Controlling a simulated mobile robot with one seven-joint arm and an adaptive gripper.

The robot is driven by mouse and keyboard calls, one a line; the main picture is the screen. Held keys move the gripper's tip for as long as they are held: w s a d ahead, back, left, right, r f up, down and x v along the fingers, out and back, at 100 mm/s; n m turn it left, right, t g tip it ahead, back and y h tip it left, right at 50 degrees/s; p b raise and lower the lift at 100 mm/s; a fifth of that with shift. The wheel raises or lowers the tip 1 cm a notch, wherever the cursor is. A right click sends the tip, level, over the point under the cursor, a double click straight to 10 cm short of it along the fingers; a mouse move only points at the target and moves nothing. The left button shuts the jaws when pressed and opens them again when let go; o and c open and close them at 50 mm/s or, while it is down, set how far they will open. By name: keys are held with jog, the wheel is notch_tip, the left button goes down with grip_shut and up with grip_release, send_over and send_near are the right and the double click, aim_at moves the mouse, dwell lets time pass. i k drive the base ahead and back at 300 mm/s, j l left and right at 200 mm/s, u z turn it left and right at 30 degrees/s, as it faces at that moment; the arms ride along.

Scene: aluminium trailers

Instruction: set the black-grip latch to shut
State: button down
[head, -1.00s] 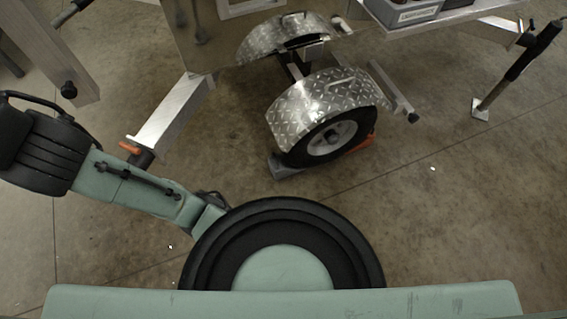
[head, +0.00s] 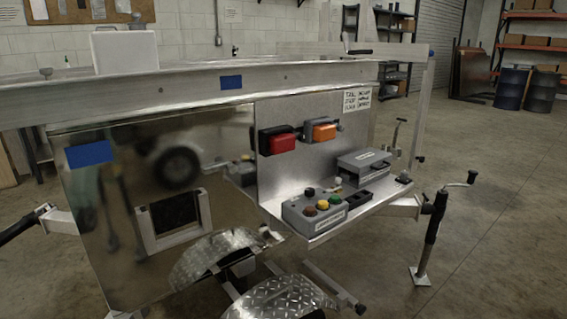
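A short black lever-like grip (head: 358,51) lies nearly flat on the trailer's top rail, toward the right end. It may be the black-grip latch, but it is too small to tell its state. Another black grip (head: 472,177) is on the crank of the jack stand (head: 432,235) at the right. A long black handle (head: 18,226) on a metal bar pokes in at the left edge. My gripper and arm are out of view.
A metal shelf on the trailer holds a grey button box (head: 315,212), a grey lidded case (head: 363,165), and red (head: 283,143) and orange (head: 324,131) boxes above. Diamond-plate fenders (head: 275,300) stick out below. Floor (head: 490,260) at the right is clear.

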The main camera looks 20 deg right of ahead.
aim_at(396, 131)
jog(key=i+l, duration=0.15)
jog(key=l, duration=0.2)
jog(key=i+l, duration=0.1)
jog(key=l, duration=0.2)
jog(key=i+l, duration=0.15)
jog(key=l, duration=0.2)
jog(key=i+l+u, duration=0.2)
jog(key=i+l, duration=0.15)
jog(key=l, duration=1.7)
jog(key=i+l+u, duration=0.2)
jog(key=l, duration=1.85)
jog(key=i+l+u, duration=0.2)
jog(key=l, duration=2.45)
jog(key=k+l, duration=0.15)
jog(key=l, duration=0.4)
jog(key=l+u, duration=0.1)
jog(key=l, duration=0.45)
jog(key=k+l, duration=0.15)
jog(key=l, duration=0.4)
